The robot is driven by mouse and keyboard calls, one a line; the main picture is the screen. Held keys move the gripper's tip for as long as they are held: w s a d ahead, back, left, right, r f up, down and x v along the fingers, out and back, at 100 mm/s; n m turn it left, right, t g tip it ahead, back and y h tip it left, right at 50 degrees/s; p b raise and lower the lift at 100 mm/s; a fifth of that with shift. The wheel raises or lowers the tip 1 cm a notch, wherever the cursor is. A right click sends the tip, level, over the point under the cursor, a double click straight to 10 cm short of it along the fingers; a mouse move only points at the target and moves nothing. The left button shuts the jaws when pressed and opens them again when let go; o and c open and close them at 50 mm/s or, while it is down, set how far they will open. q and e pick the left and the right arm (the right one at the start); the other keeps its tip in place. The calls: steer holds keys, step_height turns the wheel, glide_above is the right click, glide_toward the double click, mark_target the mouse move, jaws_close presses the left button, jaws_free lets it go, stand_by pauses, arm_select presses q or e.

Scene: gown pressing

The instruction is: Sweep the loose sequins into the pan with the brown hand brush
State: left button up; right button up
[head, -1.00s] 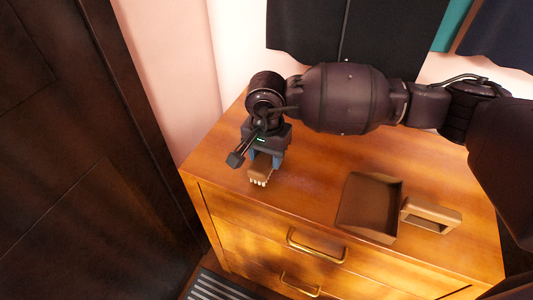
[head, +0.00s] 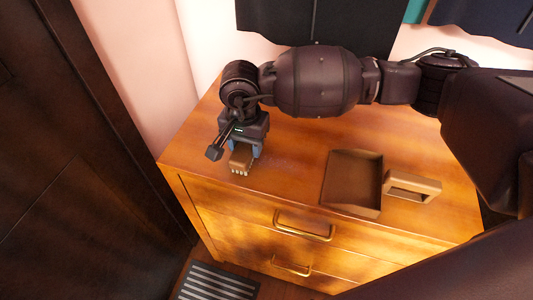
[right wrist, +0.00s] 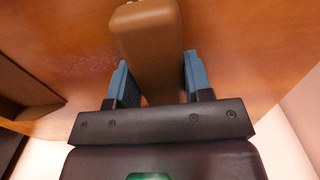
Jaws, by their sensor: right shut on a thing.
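My right gripper (head: 245,149) is shut on the brown hand brush (head: 241,159) near the left end of the dresser top. The brush's pale bristle tips show at its front end. In the right wrist view the brush's brown body (right wrist: 150,40) sits between the two blue fingers. The loose sequins (right wrist: 98,58) show there as faint specks on the wood, left of the brush. My left gripper is out of view.
The wooden dresser (head: 300,160) has brass drawer handles (head: 304,225) on its front. The top between brush and pan looks clear of large objects. Dark garments (head: 320,25) hang behind it. A dark door (head: 80,150) stands at left, with a striped mat (head: 220,283) on the floor.

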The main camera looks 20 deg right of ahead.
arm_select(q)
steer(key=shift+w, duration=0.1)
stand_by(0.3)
arm_select(e)
steer(key=shift+s+d, duration=0.15)
steer(key=shift+d, duration=0.15)
steer(key=shift+s+d, duration=0.35)
steer(key=shift+d, duration=0.2)
steer(key=shift+s+d+p, duration=0.55)
steer(key=shift+s+d, duration=0.05)
steer(key=shift+d, duration=0.25)
steer(key=shift+s+d, duration=0.2)
steer(key=shift+d, duration=0.05)
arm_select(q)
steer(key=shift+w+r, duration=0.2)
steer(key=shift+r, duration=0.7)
arm_select(e)
steer(key=shift+f, duration=0.1)
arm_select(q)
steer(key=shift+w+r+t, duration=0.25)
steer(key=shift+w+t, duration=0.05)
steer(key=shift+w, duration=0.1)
arm_select(e)
steer(key=shift+d, duration=0.1)
